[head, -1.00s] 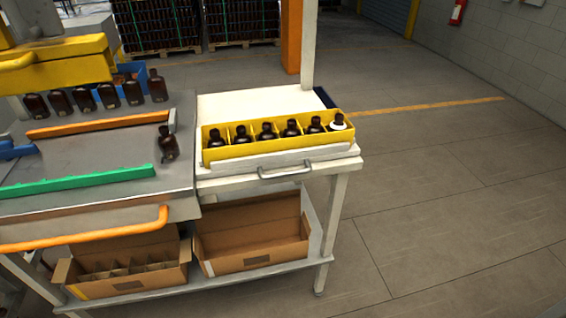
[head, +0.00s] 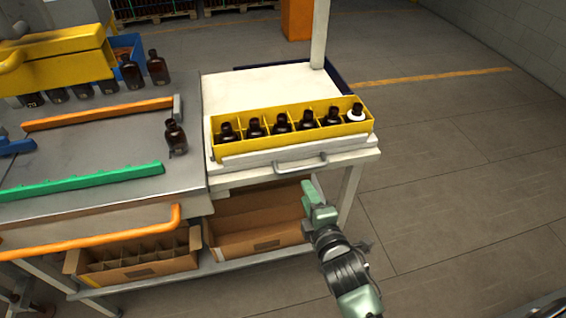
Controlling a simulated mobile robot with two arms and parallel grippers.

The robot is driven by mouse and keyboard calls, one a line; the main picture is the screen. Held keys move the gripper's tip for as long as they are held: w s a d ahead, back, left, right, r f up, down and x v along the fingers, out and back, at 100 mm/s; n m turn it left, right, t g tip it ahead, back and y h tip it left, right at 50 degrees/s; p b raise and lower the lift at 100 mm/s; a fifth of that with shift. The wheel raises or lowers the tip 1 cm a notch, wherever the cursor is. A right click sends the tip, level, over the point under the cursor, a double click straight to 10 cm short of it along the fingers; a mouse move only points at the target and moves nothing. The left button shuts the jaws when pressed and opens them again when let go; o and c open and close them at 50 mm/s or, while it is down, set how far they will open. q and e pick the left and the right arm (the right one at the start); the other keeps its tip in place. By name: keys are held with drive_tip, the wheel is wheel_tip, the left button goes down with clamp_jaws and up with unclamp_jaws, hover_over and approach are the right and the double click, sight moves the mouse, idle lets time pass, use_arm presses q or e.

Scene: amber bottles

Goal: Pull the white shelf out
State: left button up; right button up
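The white shelf (head: 240,88) is a flat board on the white table frame, with a grey bar handle (head: 300,165) on its front edge. A yellow divided tray (head: 290,120) stands on its front part and holds several amber bottles, one with a white collar at the right end. My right gripper (head: 313,193), pale green, is below and slightly right of the handle, apart from it in the picture. I cannot tell whether its fingers are open or shut. My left gripper is not in view.
A metal worktable (head: 110,185) with a green rail, orange rails and a single bottle (head: 176,137) adjoins on the left. Cardboard boxes (head: 130,262) sit on the lower shelf. The floor (head: 450,190) on the right is clear.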

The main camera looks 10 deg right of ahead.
sight(299, 171)
drive_tip(key=w+p, duration=0.1)
drive_tip(key=w, duration=0.6)
drive_tip(key=shift+w+a+r+p, duration=0.1)
drive_tip(key=shift+w+r+p, duration=0.05)
drive_tip(key=shift+w+p, duration=0.2)
clamp_jaws()
idle(1.1)
